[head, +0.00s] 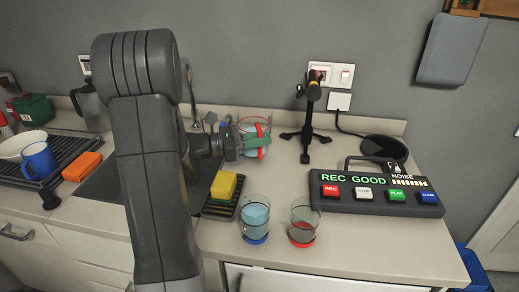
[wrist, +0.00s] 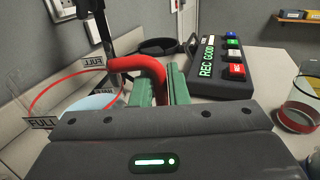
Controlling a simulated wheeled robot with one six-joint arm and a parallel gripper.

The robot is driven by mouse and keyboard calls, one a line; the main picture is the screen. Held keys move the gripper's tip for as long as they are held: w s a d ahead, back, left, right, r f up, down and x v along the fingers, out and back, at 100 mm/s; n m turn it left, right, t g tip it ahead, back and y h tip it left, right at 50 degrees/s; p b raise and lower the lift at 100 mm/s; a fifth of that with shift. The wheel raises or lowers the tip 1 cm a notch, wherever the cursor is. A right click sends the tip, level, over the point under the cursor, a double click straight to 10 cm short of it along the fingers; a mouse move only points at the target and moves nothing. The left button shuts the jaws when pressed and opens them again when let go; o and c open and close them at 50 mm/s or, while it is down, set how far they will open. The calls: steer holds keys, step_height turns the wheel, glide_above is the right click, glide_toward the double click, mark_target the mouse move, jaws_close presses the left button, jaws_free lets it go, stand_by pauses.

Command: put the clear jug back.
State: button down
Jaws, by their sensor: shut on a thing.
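The clear jug (head: 263,125) stands near the wall, right of the sink, in the head view. It has a red ring and pale blue liquid inside. In the wrist view the jug (wrist: 88,103) is at the left, with FULL marks, a red line and a red handle (wrist: 150,70). My gripper (head: 240,140) reaches it from the left. Its green fingers (wrist: 165,88) are shut on the red handle. The jug looks upright. I cannot tell whether its base touches the counter, as the gripper hides part of it.
A glass with blue liquid (head: 256,216) and a red-based glass (head: 303,224) stand at the front. A yellow sponge (head: 224,185) lies on a black rack. Right are a black stand (head: 308,135), a round black pad (head: 384,148) and a button box (head: 375,194). Counter between them is clear.

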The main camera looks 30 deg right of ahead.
mark_target(260, 159)
steer(key=shift+f, duration=1.5)
steer(key=shift+f, duration=0.25)
steer(key=c, duration=1.4)
jaws_free()
steer(key=shift+r, duration=0.1)
steer(key=shift+r, duration=0.2)
steer(key=b+v, duration=0.1)
steer(key=v, duration=1.1)
